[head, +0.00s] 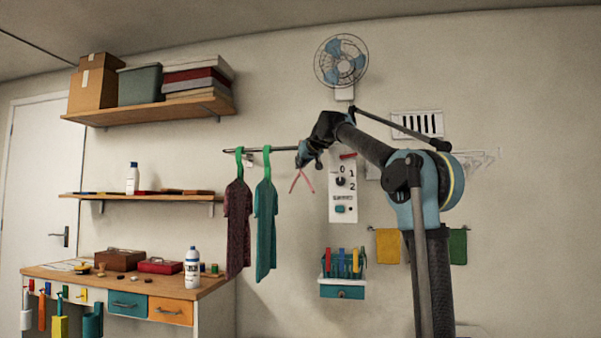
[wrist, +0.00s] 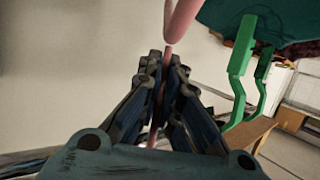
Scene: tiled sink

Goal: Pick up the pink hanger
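The pink hanger (head: 302,180) shows in the head view just below my gripper (head: 306,158), at the right end of the wall rail. In the wrist view the pink hanger (wrist: 181,20) runs down between the fingers of my gripper (wrist: 168,62). The fingers are close together with the pink bar between them, shut on it. Part of the hanger is hidden by the fingers. I cannot tell whether its hook still touches the rail.
Left on the rail (head: 275,149), green hangers hold a dark red shirt (head: 238,228) and a teal shirt (head: 265,232). One green hanger (wrist: 240,75) is close right of the fingers in the wrist view. A switch panel (head: 343,190) is behind my gripper.

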